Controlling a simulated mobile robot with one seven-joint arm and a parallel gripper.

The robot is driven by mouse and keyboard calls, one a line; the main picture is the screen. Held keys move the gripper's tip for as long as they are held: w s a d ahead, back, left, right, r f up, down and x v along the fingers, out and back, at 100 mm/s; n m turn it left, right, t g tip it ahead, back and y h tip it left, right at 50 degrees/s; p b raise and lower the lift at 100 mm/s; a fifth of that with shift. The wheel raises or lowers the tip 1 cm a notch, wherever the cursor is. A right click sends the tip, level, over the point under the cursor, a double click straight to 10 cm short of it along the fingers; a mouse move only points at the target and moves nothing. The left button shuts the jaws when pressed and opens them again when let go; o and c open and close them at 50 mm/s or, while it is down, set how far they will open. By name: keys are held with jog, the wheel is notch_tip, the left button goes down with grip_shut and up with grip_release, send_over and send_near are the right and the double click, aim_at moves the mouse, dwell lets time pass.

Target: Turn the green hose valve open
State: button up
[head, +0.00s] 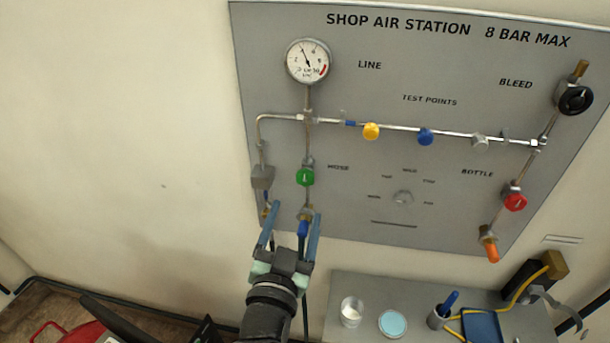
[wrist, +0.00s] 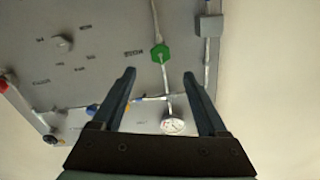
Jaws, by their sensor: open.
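The green hose valve (head: 305,177) is a round green knob with a pale mark, on the vertical pipe left of the HOSE label. It also shows in the wrist view (wrist: 160,53), just beyond the fingertips and between their lines. My gripper (head: 297,210) is open and empty, its two blue-grey fingers pointing up at the panel just below the valve. The fingers appear apart from the knob. In the head view a brass and blue hose fitting (head: 303,228) shows between the fingers. The wrist view also shows both open fingers (wrist: 159,71).
The grey panel (head: 370,205) carries a gauge (head: 308,61), yellow (head: 371,131) and blue (head: 425,136) test points, a red bottle valve (head: 515,201) and a black bleed knob (head: 575,99). A grey block (head: 262,177) sits left of the valve. A shelf (head: 375,288) holds small items.

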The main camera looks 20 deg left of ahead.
aim_at(305, 180)
jog(key=w, duration=0.3)
jog(key=w+a+p, duration=0.1)
jog(key=w, duration=0.2)
jog(key=w+a+p, duration=0.1)
jog(key=w, duration=0.2)
jog(key=shift+w+r, duration=0.1)
jog(key=shift+w, duration=0.1)
grip_shut()
